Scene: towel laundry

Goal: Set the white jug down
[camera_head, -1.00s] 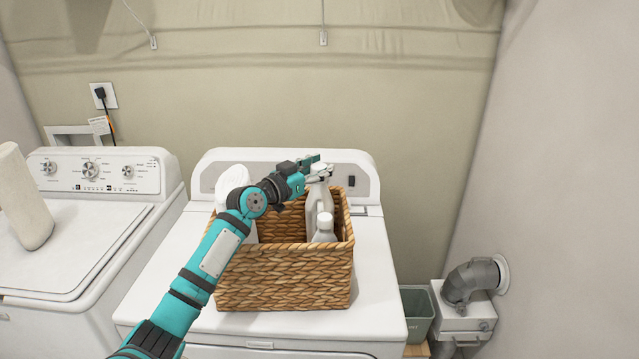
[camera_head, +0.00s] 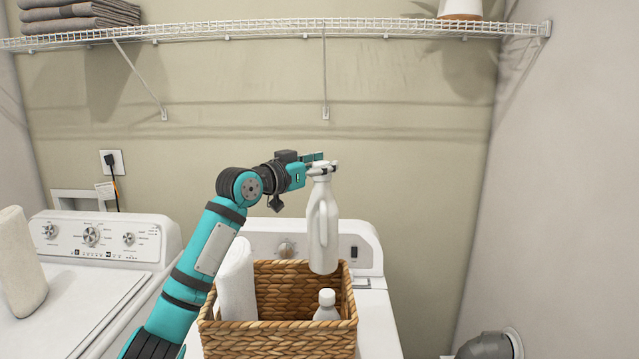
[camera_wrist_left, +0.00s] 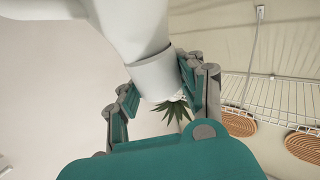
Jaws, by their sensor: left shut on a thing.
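The white jug (camera_head: 322,228) is a tall bottle with a side handle. It hangs upright in the air above the right part of the wicker basket (camera_head: 280,338). My left gripper (camera_head: 322,169) is shut on the jug at its neck, just under the top. In the left wrist view the jug (camera_wrist_left: 138,28) runs up from between the two fingers (camera_wrist_left: 160,90), which press on its pale cap or neck. My right gripper is in no view.
The basket stands on a white machine and holds a rolled white towel (camera_head: 236,282) and a smaller white bottle (camera_head: 327,307). A wire shelf (camera_head: 260,30) with folded grey towels (camera_head: 75,15) runs above. Another washer (camera_head: 90,270) with a pale towel roll (camera_head: 20,262) is at left.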

